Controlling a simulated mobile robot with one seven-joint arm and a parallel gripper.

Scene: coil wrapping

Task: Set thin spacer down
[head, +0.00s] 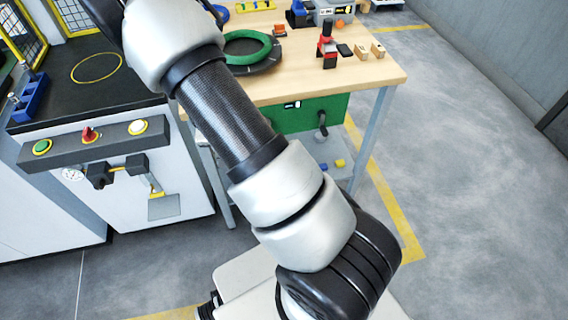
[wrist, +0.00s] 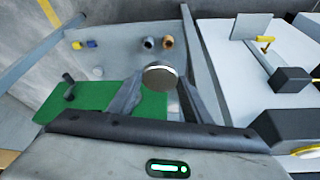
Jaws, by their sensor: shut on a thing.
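In the wrist view my gripper (wrist: 160,88) has its two dark fingers on either side of a round grey disc (wrist: 160,76), which looks like the thin spacer. The gripper is shut on it and holds it in the air, with its flat face toward the camera. Behind and below it show the green drawer front (wrist: 110,106) and a grey lower shelf (wrist: 118,58). In the head view my arm crosses the picture and leaves at the top left, so neither the gripper nor the spacer shows there.
The wooden bench (head: 376,84) carries a green ring (head: 268,49) on a dark turntable, a red-and-black fixture (head: 327,47) and small wooden blocks. A machine with a button panel (head: 65,148) stands at left. Small blue, yellow and brown parts lie on the lower shelf. Floor at right is clear.

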